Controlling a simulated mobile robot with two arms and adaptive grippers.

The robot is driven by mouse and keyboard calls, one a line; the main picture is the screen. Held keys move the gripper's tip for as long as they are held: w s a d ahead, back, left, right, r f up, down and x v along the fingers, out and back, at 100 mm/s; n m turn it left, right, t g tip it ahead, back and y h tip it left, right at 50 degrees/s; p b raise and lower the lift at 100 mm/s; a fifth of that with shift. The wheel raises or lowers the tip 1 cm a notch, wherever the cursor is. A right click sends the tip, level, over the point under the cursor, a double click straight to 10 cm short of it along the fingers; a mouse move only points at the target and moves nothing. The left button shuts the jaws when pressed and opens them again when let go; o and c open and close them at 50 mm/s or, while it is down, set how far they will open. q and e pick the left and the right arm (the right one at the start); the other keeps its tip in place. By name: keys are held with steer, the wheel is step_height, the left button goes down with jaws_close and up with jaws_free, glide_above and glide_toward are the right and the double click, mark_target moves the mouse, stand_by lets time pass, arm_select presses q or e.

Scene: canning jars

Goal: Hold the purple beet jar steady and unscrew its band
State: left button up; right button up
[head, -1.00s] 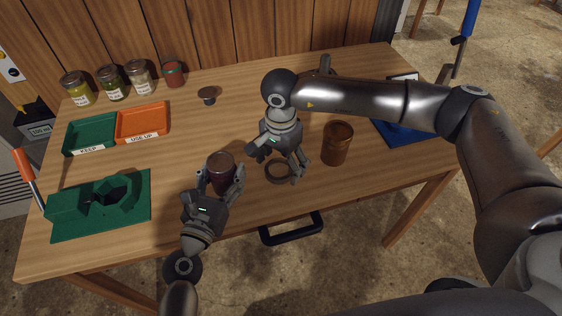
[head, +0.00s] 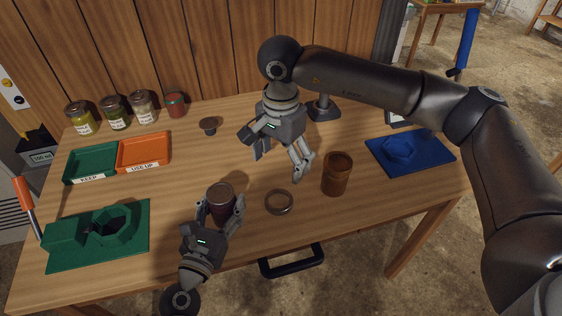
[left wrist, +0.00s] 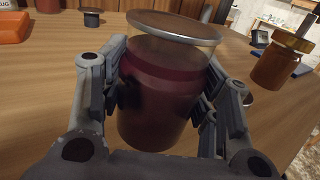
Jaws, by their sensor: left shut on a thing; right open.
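The purple beet jar (head: 221,196) stands upright near the table's front edge. In the left wrist view the jar (left wrist: 158,95) shows dark purple contents and a flat silver lid (left wrist: 175,25) on top, with no band around it. My left gripper (head: 220,208) is shut on the jar's sides. A metal band (head: 279,202) lies flat on the table to the right of the jar. My right gripper (head: 280,160) is open and empty above the table, behind the band and apart from it.
An amber jar (head: 337,175) stands right of the band. A blue fixture (head: 435,160) is at the right, a green fixture (head: 130,250) at the left. Green (head: 72,167) and orange (head: 127,152) trays and several jars stand at the back left. The table's middle is mostly clear.

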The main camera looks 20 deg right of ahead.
arm_select(q)
steer(key=o, duration=1.2)
